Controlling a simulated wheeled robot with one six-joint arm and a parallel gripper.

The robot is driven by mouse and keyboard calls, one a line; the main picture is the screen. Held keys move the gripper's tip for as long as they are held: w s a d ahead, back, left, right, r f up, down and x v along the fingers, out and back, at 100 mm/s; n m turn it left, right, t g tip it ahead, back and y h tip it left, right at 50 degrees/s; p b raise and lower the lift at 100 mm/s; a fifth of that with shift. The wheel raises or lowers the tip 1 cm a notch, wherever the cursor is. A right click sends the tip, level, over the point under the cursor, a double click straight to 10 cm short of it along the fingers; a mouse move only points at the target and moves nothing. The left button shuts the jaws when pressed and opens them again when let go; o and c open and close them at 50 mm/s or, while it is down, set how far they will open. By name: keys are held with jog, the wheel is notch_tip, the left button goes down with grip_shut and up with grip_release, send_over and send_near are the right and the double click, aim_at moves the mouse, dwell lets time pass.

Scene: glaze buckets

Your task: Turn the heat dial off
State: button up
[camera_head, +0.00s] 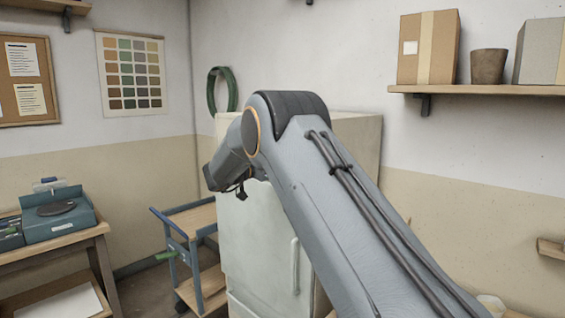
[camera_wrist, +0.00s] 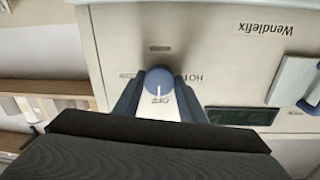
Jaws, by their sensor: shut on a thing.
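The heat dial (camera_wrist: 159,80) is a round blue-grey knob on a cream panel (camera_wrist: 110,35) in the wrist view. A white line on it points down in the picture, toward the word OFF. A HOT label (camera_wrist: 196,77) is to its right. Smaller labels above and to the left are too blurred to read. My gripper (camera_wrist: 159,84) has one dark finger on each side of the dial and is shut on it. In the head view the dial and my fingertips are hidden; my arm crosses in front of the pale cabinet (camera_head: 245,245).
In the head view a blue-framed cart (camera_head: 202,217) stands left of the cabinet, and a wooden table (camera_head: 50,247) stands further left.

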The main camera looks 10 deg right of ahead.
jog(key=o, duration=1)
jog(key=shift+a, duration=0.15)
jog(key=shift+o, duration=0.3)
jog(key=b+v, duration=0.2)
jog(key=v, duration=0.5)
jog(key=shift+a+b, duration=0.2)
jog(key=shift+b, duration=0.2)
jog(key=shift+s, duration=0.15)
